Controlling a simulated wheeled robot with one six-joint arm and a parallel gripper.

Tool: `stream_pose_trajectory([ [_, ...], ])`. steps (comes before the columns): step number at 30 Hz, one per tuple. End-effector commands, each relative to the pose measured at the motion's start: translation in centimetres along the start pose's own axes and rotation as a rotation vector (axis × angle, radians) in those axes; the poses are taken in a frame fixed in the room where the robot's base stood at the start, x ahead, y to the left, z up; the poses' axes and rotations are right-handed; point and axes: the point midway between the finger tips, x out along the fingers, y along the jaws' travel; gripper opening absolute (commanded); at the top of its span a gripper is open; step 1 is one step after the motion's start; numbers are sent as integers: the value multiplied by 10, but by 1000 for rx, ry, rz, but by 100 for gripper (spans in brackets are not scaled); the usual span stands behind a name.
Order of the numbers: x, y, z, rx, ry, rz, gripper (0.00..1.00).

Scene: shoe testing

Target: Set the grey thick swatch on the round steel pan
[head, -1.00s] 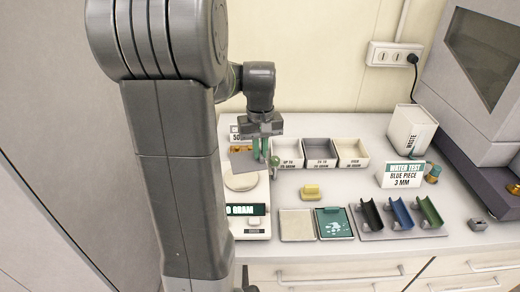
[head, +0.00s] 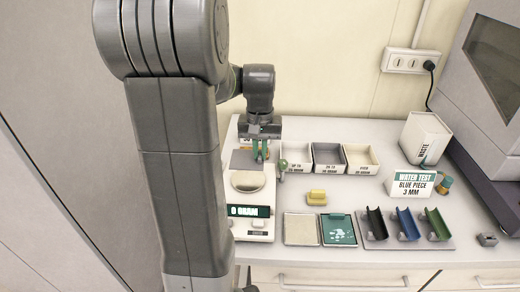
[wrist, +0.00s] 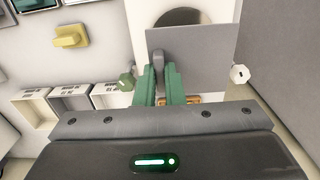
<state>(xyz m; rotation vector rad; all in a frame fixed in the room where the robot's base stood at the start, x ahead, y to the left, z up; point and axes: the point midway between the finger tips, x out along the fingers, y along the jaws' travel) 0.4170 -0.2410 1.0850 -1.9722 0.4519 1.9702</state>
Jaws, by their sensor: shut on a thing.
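My gripper (head: 260,152) has green fingers and is shut on the grey thick swatch (head: 243,160), a flat grey square. The swatch is held just behind the round steel pan (head: 247,182) of the scale in the head view, above the scale's back part. In the wrist view the swatch (wrist: 190,62) extends out from my fingertips (wrist: 158,72) and hides part of the pan (wrist: 190,17), which shows beyond it. The scale's display (head: 249,211) reads 0 GRAM.
A small post with a greenish knob (head: 283,164) stands right of the gripper. A yellow block (head: 316,197), a beige tile (head: 301,229), a green tile (head: 339,229) and several coloured holders (head: 407,224) lie to the right.

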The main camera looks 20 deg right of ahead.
Motion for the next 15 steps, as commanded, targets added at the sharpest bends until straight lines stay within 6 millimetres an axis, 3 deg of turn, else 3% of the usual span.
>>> stream_pose_trajectory([
  [15,49,0,0,-1,-2,0,0],
])
